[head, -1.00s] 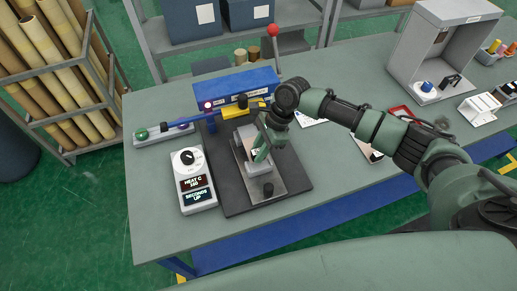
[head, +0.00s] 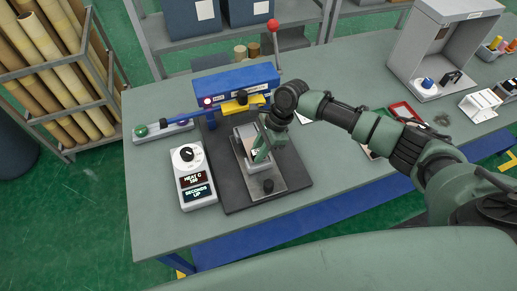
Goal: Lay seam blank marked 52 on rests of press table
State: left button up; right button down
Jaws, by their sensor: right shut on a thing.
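The press table (head: 272,184) is a grey metal plate on a dark base in the head view. A blue press body (head: 235,84) with a yellow bar (head: 243,104) stands behind it. My right gripper (head: 260,154) reaches in from the right, low over the plate. It is shut on a pale flat piece (head: 242,144), apparently the seam blank. The fingers and wrist hide part of the piece, and I cannot read a mark on it. I cannot tell whether it touches the rests, which are partly hidden. My left gripper is not in view.
A white control box (head: 193,176) with a dial and displays stands left of the press. A red-knobbed lever (head: 273,26) rises behind it. A grey open cabinet (head: 437,45) stands at the right. The bench front (head: 330,185) is clear.

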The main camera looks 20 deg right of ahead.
jog(key=shift+f, duration=0.3)
jog(key=c, duration=1.2)
grip_release()
jog(key=shift+o, duration=0.2)
jog(key=b+v, duration=0.2)
jog(key=v, duration=0.5)
jog(key=shift+d+r, duration=0.15)
jog(key=shift+r, duration=0.25)
